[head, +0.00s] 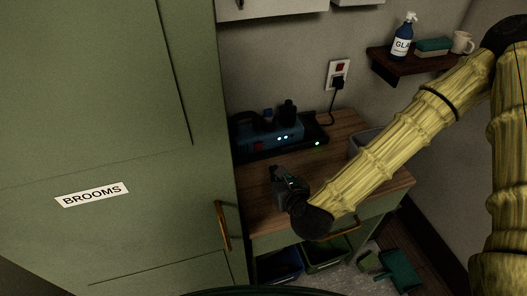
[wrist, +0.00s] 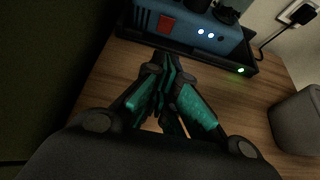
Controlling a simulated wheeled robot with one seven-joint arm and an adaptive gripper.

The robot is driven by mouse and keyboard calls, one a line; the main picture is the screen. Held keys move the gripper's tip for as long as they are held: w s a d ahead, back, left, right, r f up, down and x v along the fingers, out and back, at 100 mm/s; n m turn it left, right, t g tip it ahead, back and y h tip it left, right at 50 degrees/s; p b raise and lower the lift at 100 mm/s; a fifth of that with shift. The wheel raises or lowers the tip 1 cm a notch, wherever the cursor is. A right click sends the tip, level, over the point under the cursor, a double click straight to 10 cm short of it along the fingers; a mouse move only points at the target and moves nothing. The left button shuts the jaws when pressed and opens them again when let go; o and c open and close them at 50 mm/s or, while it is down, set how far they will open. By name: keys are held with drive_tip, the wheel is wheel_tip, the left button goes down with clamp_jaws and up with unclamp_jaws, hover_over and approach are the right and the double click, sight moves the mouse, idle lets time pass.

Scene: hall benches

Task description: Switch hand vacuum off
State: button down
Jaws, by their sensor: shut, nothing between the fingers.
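The hand vacuum (head: 268,134) is a blue body with dark parts on top, sitting in a black dock (head: 310,146) at the back of the wooden bench. In the wrist view the vacuum (wrist: 202,28) shows a red switch (wrist: 165,24) on its front, left of small lit white-blue lights. A green light glows on the dock (wrist: 246,66). My gripper (head: 277,174) is over the bench in front of the dock. In the wrist view my gripper (wrist: 164,64) has its fingers shut and empty, pointing toward the dock's front edge, below the red switch.
A green cabinet (head: 110,130) labelled BROOMS stands close on the left. A wall socket (head: 339,73) has a plug and cord leading down. A grey bin (wrist: 299,120) stands on the bench at right. A wall shelf (head: 405,65) holds a spray bottle, sponge and mug.

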drive_tip(key=shift+w+a+f+b, duration=0.15)
drive_tip(key=shift+w+f+b, duration=0.2)
drive_tip(key=shift+b, duration=0.05)
drive_tip(key=b+x, duration=0.2)
drive_tip(key=b, duration=0.2)
drive_tip(key=p, duration=0.3)
approach(259, 148)
drive_tip(key=f, duration=0.3)
drive_tip(key=shift+w+a+f, duration=0.2)
drive_tip(key=shift+w+f, duration=0.05)
drive_tip(key=shift+w, duration=0.15)
drive_tip(key=shift+w+a+r+p, duration=0.2)
drive_tip(key=shift+w+p, duration=0.15)
drive_tip(key=shift+w, duration=0.15)
drive_tip(key=shift+w+a+r+p, duration=0.1)
drive_tip(key=shift+w+r+p, duration=0.2)
drive_tip(key=shift+w, duration=0.2)
drive_tip(key=shift+w+a, duration=0.25)
drive_tip(key=shift+w, duration=0.45)
drive_tip(key=shift+r+p, duration=0.1)
drive_tip(key=shift+p, duration=0.2)
